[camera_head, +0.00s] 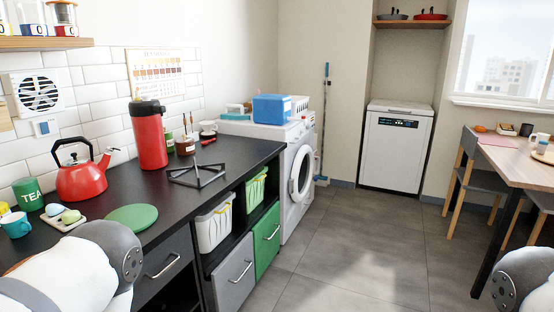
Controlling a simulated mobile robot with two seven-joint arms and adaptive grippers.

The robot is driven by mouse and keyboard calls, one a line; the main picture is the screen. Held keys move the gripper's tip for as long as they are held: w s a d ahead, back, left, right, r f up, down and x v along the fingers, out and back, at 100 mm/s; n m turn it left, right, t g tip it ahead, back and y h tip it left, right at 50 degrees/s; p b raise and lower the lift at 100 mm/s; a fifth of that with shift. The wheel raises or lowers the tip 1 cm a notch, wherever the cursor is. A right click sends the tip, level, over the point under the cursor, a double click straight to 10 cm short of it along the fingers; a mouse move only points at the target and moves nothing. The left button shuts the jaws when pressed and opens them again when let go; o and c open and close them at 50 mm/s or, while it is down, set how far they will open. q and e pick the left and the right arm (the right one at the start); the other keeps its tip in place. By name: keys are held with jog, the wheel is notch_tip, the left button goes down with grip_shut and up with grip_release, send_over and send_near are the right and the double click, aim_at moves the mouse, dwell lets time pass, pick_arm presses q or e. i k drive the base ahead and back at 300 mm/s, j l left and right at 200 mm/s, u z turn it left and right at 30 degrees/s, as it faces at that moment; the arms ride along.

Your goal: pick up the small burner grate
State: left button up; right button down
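The burner grate (196,176) is a dark, thin-barred metal frame. It lies on the black countertop (232,150), near the front edge, to the right of the red flask. Nothing covers it. No second grate shows, so I cannot compare sizes. Parts of my own arms show at the lower left and lower right corners, but neither gripper is in the picture. Nothing is touching the grate.
A red kettle (82,177), a tall red flask (149,134) and a green round mat (132,218) stand left of the grate. A dark jar (185,145) is behind it. A washing machine (298,172) adjoins the counter. The floor (345,245) is clear.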

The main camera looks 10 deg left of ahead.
aim_at(222, 171)
jog(key=u, duration=3.3)
jog(key=z, duration=2.55)
jog(key=i+l, duration=0.45)
jog(key=l, duration=0.15)
jog(key=i+l, duration=0.5)
jog(key=l, duration=0.1)
